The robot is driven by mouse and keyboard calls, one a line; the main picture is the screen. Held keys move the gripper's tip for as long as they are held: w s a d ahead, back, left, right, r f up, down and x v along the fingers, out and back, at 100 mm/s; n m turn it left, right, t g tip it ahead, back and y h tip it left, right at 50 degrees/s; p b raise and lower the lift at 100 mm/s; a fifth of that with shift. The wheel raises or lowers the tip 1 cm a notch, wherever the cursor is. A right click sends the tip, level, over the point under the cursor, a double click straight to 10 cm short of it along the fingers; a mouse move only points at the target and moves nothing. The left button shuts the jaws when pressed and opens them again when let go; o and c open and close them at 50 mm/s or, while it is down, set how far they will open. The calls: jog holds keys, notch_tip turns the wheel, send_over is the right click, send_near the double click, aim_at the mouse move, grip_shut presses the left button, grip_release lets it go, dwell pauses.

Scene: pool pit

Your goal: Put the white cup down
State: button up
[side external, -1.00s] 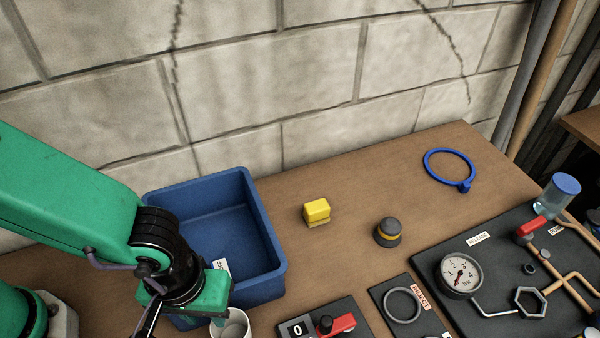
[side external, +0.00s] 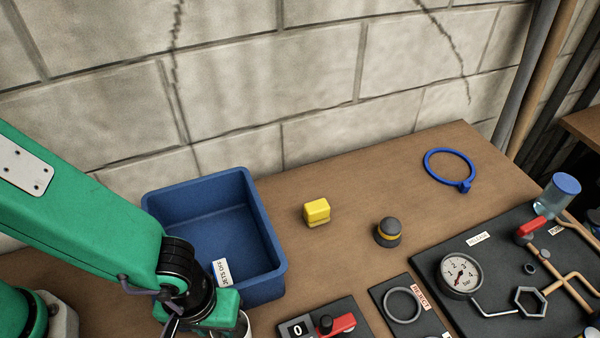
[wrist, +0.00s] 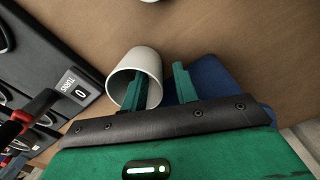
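The white cup (wrist: 135,66) stands on the brown table in the wrist view, its mouth facing the camera. In the side external view only the right part of the cup (side external: 246,324) shows; my gripper hides the rest. My gripper (wrist: 162,84) is low at the cup. One green finger reaches inside the mouth and the other is outside the wall, on the right in the wrist view. The fingers are apart with the cup's wall between them, and a gap shows beside the outer finger. The fingertips are hidden in the side external view.
A blue bin (side external: 262,235) stands close behind my gripper. A dial panel (side external: 310,332) with a red lever is right of the cup. A yellow block (side external: 317,211), a dark knob-like piece (side external: 388,232) and a blue ring (side external: 450,166) lie on the open table beyond.

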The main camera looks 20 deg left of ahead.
grip_shut()
jog(key=shift+r, duration=0.15)
dwell(0.4)
notch_tip(320, 180, up, 18)
dwell(0.7)
dwell(0.4)
